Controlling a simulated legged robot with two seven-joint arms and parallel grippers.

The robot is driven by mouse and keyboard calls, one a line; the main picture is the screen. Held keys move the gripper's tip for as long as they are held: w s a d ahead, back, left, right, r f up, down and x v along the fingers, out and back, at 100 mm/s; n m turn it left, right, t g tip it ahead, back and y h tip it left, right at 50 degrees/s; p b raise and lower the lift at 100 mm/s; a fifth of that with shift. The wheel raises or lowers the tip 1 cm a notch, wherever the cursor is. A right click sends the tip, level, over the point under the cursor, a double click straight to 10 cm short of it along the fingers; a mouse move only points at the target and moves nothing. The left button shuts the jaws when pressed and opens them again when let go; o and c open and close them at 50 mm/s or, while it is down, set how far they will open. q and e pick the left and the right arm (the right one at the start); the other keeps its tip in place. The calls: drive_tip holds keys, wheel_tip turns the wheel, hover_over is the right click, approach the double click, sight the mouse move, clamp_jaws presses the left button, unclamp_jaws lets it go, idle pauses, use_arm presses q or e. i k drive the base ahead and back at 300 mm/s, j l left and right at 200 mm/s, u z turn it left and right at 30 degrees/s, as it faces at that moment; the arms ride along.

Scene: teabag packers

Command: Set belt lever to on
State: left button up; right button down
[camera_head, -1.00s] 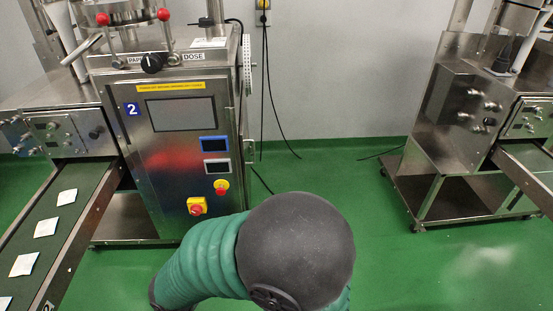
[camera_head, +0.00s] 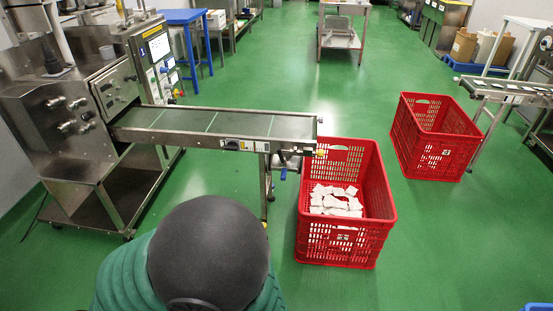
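A conveyor (camera_head: 285,125) with a grey-green belt runs right from a steel machine (camera_head: 60,115). A small panel (camera_head: 257,147) with a dark knob or lever (camera_head: 232,144) sits on its near side, towards the right end. The knob is too small to tell its setting. No packets show on this belt. Neither of my grippers is in view. A green and black part of my own arm fills the bottom left centre, well apart from the conveyor.
A red crate (camera_head: 346,247) holding white packets stands at the belt's right end. Another red crate (camera_head: 428,165) stands farther right beside a second conveyor (camera_head: 510,91). A blue table (camera_head: 187,17) and a steel cart (camera_head: 340,40) stand behind.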

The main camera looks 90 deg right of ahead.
sight(283, 161)
drive_tip(key=j+z, duration=0.1)
drive_tip(key=z, duration=2.75)
